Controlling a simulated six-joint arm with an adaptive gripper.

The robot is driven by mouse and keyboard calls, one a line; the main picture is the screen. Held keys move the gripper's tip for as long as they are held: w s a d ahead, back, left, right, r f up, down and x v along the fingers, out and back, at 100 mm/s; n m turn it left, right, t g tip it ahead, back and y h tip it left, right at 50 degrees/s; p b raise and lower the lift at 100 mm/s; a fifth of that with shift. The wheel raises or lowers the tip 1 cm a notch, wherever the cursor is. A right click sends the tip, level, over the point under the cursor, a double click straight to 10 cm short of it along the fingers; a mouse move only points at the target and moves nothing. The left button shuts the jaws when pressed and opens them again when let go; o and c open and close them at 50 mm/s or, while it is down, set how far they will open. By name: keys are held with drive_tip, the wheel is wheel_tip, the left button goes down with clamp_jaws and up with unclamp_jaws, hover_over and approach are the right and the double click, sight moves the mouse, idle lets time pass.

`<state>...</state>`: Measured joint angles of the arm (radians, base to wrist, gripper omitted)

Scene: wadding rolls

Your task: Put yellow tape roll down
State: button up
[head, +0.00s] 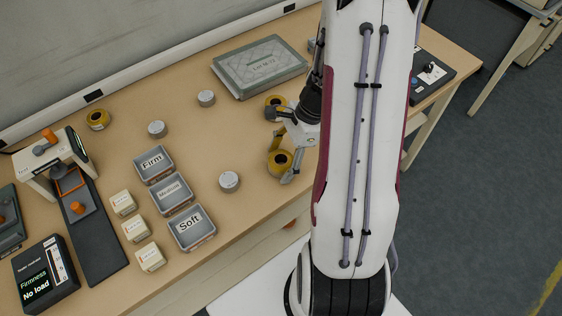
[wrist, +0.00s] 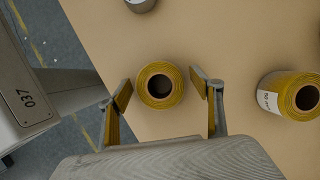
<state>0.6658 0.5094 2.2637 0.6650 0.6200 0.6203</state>
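A yellow tape roll (head: 279,170) stands near the front edge of the table, with its hole facing up. In the wrist view this tape roll (wrist: 160,103) sits between the two fingers of my gripper (wrist: 163,90). A gap shows on each side, so the fingers appear open around it without touching. In the head view my gripper (head: 281,159) is low over the table, partly hidden by my arm. The roll appears to rest on the tabletop. A second yellow roll (head: 274,101) stands farther back and shows at the right of the wrist view (wrist: 290,95). A third yellow roll (head: 98,119) is at the back left.
Several grey round tins, such as this tin (head: 229,182), stand on the table (head: 240,130). Labelled trays, including the Firm tray (head: 155,165) and the Soft tray (head: 191,228), are left of my gripper. A grey case (head: 259,66) lies behind. Bare tabletop surrounds the roll.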

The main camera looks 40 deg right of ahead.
sight(281, 159)
drive_tip(key=c, duration=1)
drive_tip(key=shift+r, duration=0.15)
drive_tip(key=shift+r, duration=4.9)
drive_tip(key=shift+f, duration=0.1)
drive_tip(key=shift+f, duration=4.35)
drive_tip(key=shift+r, duration=0.2)
